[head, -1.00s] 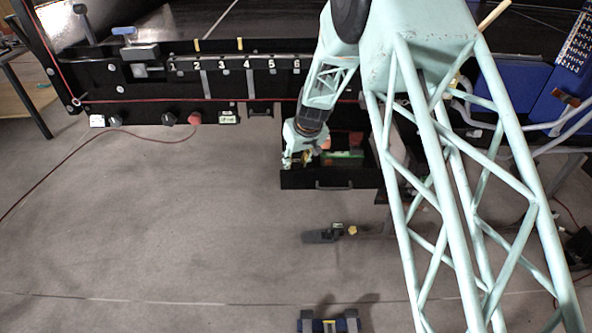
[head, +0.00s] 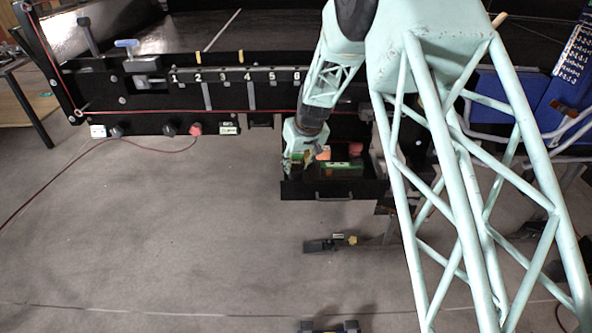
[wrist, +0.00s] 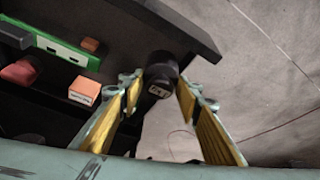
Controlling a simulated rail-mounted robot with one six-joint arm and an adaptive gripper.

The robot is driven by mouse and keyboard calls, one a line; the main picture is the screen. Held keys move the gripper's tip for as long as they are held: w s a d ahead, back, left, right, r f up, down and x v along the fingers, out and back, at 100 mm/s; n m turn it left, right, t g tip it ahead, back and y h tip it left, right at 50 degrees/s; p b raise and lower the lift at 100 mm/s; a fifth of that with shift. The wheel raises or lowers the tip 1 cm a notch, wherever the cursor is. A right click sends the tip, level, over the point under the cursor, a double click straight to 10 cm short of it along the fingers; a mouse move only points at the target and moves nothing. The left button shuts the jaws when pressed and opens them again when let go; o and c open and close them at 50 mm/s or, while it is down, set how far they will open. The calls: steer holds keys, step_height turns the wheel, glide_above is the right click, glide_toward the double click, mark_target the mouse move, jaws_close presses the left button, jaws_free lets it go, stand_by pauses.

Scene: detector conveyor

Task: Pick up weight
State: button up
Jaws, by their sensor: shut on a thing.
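The weight (wrist: 160,79) is a dark, rounded black piece with a small pale label, seen in the wrist view between the fingertips. My gripper (wrist: 158,88) has yellow-padded fingers and is closed on it. In the head view my gripper (head: 300,165) reaches down at the left part of the open black drawer (head: 350,190). The weight is hard to make out there. I cannot tell whether it still touches the drawer floor.
In the drawer are a green box (wrist: 45,38), a red piece (wrist: 20,72) and a small orange-white block (wrist: 84,90). The drawer wall (wrist: 170,25) is close to the fingers. A numbered black panel (head: 235,88) stands to the left. Open grey floor (head: 150,240) lies in front.

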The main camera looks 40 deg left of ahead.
mark_target(296, 162)
steer(key=shift+r+p, duration=0.4)
steer(key=shift+r, duration=2.5)
